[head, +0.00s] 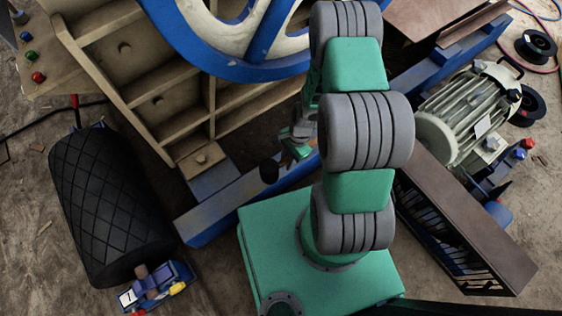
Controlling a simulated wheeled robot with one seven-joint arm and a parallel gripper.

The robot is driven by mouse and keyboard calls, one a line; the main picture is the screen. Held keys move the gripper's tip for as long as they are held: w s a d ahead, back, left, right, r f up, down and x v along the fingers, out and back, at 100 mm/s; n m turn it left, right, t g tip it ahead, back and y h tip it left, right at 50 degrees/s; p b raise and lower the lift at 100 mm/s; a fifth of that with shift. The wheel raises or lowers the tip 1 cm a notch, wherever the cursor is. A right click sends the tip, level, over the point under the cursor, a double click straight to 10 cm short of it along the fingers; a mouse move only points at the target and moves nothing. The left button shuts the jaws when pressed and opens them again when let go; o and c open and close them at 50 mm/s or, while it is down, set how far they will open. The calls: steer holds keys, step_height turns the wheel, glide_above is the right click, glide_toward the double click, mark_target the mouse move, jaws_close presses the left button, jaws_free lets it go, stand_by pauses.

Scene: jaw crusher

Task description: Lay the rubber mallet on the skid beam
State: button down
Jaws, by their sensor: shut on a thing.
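My gripper (294,152) is in the middle of the head view, partly hidden behind my own grey and green arm. It is shut on the rubber mallet, whose dark rounded head (268,170) shows just left of and below the jaws. The mallet's handle is mostly hidden by the gripper. The skid beam (215,222) is a long blue beam with a worn brownish top, running from lower left to upper right under the crusher. The mallet shows over the beam in the picture; I cannot tell whether it touches it.
The tan crusher body (150,88) and its blue-rimmed flywheel (262,68) stand behind the beam. A black ribbed roller (110,205) lies at left. A pale motor (468,115) and a brown slotted guard (465,225) are at right. Black spools (535,45) lie at upper right.

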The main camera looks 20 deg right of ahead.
steer(key=w+f, duration=0.1)
steer(key=w+f+b, duration=0.1)
steer(key=w+f, duration=0.1)
steer(key=w+f+b, duration=0.1)
steer(key=f, duration=0.1)
steer(key=shift+w+d+f, duration=0.2)
steer(key=shift+w+d, duration=0.1)
steer(key=shift+w, duration=0.1)
steer(key=shift+w+f+b, duration=0.2)
steer(key=shift+f+b, duration=0.3)
steer(key=shift+f, duration=0.45)
steer(key=shift+w+f+b, duration=0.15)
steer(key=shift+f+b, duration=0.3)
steer(key=shift+f, duration=0.45)
steer(key=shift+f, duration=0.2)
steer(key=c, duration=1.2)
jaws_free()
steer(key=shift+c, duration=0.2)
steer(key=p+v, duration=0.2)
steer(key=v, duration=0.6)
steer(key=shift+p, duration=0.3)
